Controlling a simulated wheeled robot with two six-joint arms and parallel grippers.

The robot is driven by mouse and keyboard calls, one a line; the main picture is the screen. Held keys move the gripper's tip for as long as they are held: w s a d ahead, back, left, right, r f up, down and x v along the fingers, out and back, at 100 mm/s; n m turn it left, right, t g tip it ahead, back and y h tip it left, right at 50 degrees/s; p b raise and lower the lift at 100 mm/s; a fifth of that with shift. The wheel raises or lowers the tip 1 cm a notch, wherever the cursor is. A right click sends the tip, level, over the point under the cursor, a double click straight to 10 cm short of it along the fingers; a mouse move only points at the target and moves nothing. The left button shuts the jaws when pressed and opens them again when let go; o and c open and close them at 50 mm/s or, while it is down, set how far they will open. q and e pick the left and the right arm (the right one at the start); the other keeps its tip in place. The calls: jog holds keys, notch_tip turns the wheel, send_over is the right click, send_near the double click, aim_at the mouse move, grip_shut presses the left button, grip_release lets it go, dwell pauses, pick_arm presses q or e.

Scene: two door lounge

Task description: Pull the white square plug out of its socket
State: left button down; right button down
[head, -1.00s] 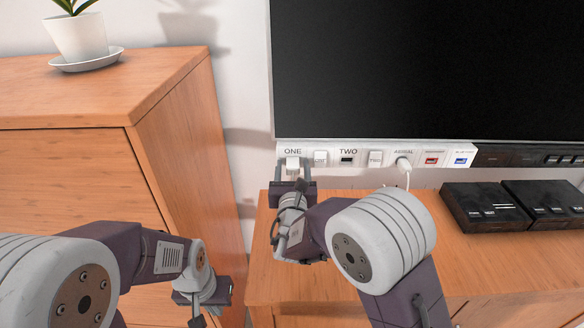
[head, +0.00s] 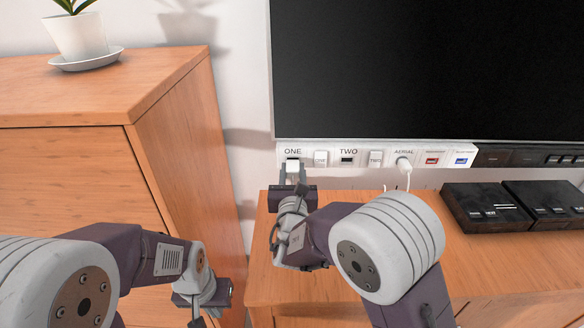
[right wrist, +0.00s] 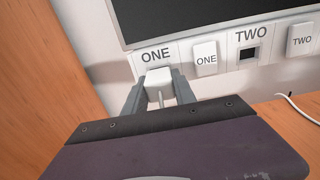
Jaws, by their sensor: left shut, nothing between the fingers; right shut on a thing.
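The white square plug (head: 292,171) is held between the fingers of my right gripper (head: 292,173) just below the label ONE, under the screen. It also shows in the right wrist view (right wrist: 159,82), with a grey cable running from it toward the gripper. A dark strip of the socket ONE (head: 292,158) shows above the plug; how far apart plug and socket are is hard to tell. My left gripper (head: 228,291) is shut and empty, low beside the wooden cabinet, its fingers mostly hidden.
A white strip holds flat covers, an open dark socket TWO (head: 347,160), a round aerial plug (head: 403,164) with a white cable, and red and blue ports. Black boxes (head: 486,207) stand on the wooden stand (head: 440,262). A tall cabinet (head: 180,110) is on the left.

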aim_at(293, 176)
jog(key=shift+s+b, duration=0.6)
jog(key=shift+s, duration=1.7)
